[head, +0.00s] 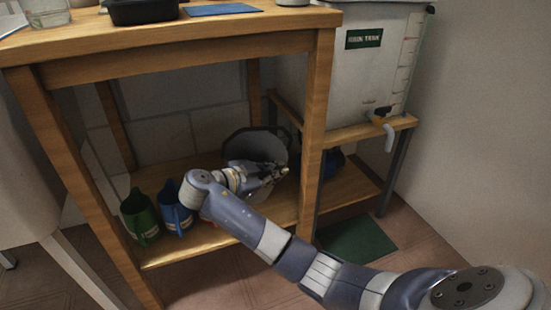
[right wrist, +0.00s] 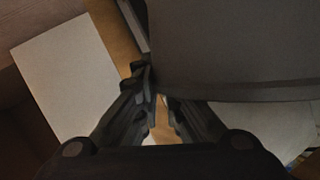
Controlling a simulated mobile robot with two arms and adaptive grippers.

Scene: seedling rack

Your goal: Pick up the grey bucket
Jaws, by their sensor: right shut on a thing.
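The grey bucket (head: 262,145) is at the lower shelf (head: 265,205), under the wooden bench, towards the bench's right front leg. A dark curved line, likely its handle, arcs round its top. My right arm reaches in under the bench top. My right gripper (head: 277,171) is shut at the bucket's near side and hides part of it. In the right wrist view the bucket (right wrist: 235,50) is a large dark grey shape beside and beyond the fingertips (right wrist: 155,95). The exact part gripped, and whether the bucket touches the shelf, I cannot tell. My left gripper is out of view.
A green jug (head: 141,219) and a blue one (head: 175,209) stand on the lower shelf to the left. The bench's right front leg (head: 316,130) is close to the bucket. A white rain tank (head: 350,75) with a tap stands right. A green mat (head: 356,242) lies on the floor.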

